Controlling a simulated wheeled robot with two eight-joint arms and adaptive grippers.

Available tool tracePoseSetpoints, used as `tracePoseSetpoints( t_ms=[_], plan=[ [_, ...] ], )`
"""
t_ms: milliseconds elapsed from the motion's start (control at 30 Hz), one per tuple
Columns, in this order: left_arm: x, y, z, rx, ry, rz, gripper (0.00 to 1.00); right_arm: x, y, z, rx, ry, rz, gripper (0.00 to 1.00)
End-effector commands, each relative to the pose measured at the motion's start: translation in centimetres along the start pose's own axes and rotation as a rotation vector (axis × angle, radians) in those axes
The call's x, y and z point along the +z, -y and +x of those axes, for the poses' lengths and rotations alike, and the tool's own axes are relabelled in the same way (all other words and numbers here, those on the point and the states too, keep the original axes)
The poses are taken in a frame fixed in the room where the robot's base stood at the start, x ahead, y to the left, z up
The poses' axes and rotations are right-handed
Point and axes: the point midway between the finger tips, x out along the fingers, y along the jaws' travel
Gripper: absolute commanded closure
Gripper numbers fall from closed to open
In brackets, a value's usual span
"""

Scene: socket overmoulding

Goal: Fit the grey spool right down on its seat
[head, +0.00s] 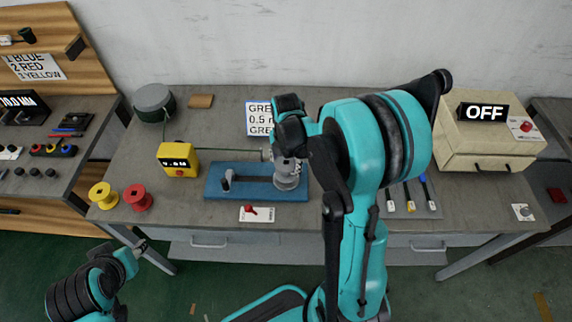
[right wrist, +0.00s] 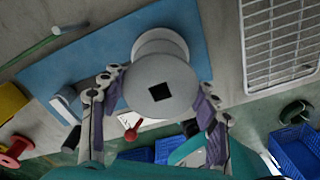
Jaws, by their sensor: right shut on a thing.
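The grey spool (head: 287,183) stands over the right part of the blue base plate (head: 240,189). My right gripper (head: 287,158) is shut on it from above. In the right wrist view the spool's round end (right wrist: 178,72) with a square hole faces me, between the two fingers. Its other flange shows beyond, over the blue plate (right wrist: 75,72). The seat is hidden under the spool, and I cannot tell whether the spool touches it. My left gripper (head: 140,246) is off the table's front left edge, too small to read.
A yellow box with a display (head: 178,153) stands left of the plate. A yellow spool (head: 103,195) and a red spool (head: 138,198) are near the left edge. A red-handled switch (head: 252,212) lies in front. A sign card (head: 259,116) stands behind; an OFF box (head: 485,143) is at right.

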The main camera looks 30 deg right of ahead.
Motion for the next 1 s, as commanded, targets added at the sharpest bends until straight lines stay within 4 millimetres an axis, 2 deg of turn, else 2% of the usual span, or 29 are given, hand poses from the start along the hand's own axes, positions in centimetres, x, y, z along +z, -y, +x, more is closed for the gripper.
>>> tracePoseSetpoints(
  t_ms=[1000],
  plan=[
    [1.3, 0.0, 1.8, 0.000, 0.000, 0.000, 0.60, 0.0, 0.0, 2.7, 0.000, 0.000, 0.000, 0.73]
  ],
)
